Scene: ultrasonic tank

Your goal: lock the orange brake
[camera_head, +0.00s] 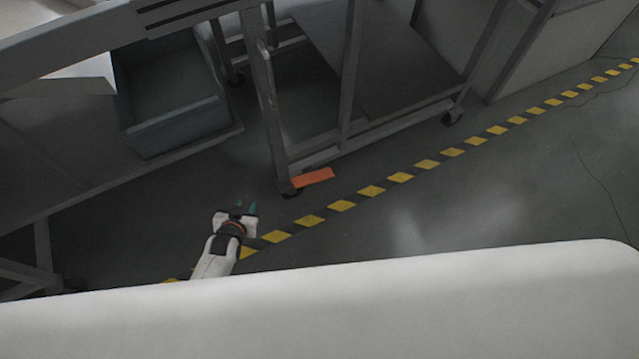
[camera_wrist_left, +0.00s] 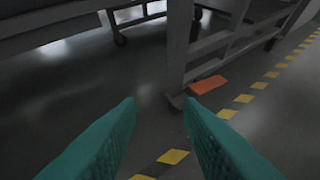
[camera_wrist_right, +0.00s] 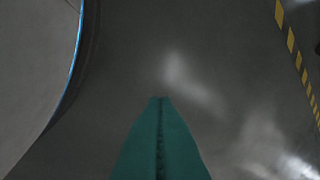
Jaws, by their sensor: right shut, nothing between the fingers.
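The orange brake (camera_head: 313,178) is a flat orange pedal low on the near caster of the grey metal cart, just above the floor. It also shows in the left wrist view (camera_wrist_left: 208,84), beyond and right of centre of the fingers. My left gripper (camera_head: 245,207) is low over the floor, left of and nearer than the brake, apart from it. Its teal fingers (camera_wrist_left: 160,105) are open with nothing between them. My right gripper (camera_wrist_right: 159,98) shows only in the right wrist view, shut and empty, with bare floor ahead of it.
The cart's upright leg (camera_head: 268,115) rises beside the brake. A grey-blue bin (camera_head: 175,105) sits on a low shelf at left. A yellow-striped floor line (camera_head: 341,206) runs diagonally past the cart. Floor right of it is largely clear, apart from a thin cable (camera_head: 598,180).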

